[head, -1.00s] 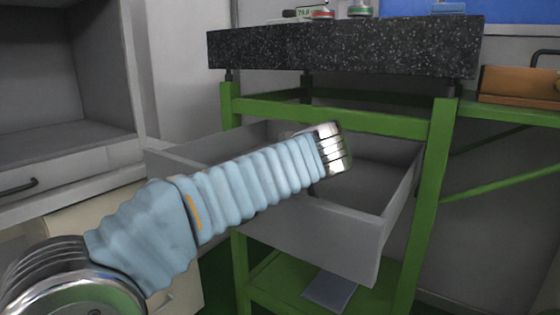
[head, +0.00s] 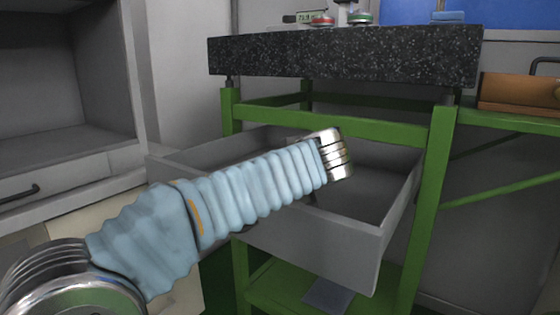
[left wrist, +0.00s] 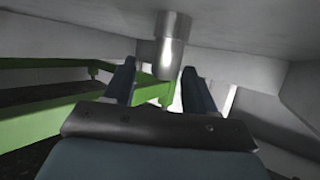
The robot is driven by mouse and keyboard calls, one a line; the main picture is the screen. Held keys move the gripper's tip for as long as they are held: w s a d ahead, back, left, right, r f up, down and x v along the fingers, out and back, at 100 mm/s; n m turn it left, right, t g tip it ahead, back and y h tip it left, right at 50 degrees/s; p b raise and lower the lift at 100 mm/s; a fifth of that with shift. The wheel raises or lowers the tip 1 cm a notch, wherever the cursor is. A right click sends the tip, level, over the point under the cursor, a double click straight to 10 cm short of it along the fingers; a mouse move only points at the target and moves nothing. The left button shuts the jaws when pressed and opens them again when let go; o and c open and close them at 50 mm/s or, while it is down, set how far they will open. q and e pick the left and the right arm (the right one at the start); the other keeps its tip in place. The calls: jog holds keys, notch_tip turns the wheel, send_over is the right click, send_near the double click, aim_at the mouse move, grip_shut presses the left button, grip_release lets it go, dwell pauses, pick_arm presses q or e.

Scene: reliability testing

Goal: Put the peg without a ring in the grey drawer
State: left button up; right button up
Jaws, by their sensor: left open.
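A metal peg (left wrist: 171,45) shows in the left wrist view, a wider cylinder with a narrower end, and no ring shows on it. Its wide end meets a grey surface that looks like the drawer floor, seen upside down. My left gripper (left wrist: 159,68) is open, with its dark blue fingers on either side of the peg; contact with it cannot be told. In the head view the grey drawer (head: 330,252) is pulled open. My left wrist (head: 334,154) is over it, and the fingers and peg are hidden there. My right gripper is not in view.
The drawer hangs in a green frame (head: 440,180) under a black speckled slab (head: 340,55). Red (head: 322,20) and green (head: 360,18) round items sit on the slab. A wooden box (head: 520,90) is at right, a grey cabinet (head: 70,160) at left.

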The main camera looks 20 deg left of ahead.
pick_arm(q)
jog(key=v, duration=0.7)
jog(key=shift+s+r, duration=0.15)
jog(key=shift+s, duration=0.05)
jog(key=shift+c, duration=0.5)
dwell(0.4)
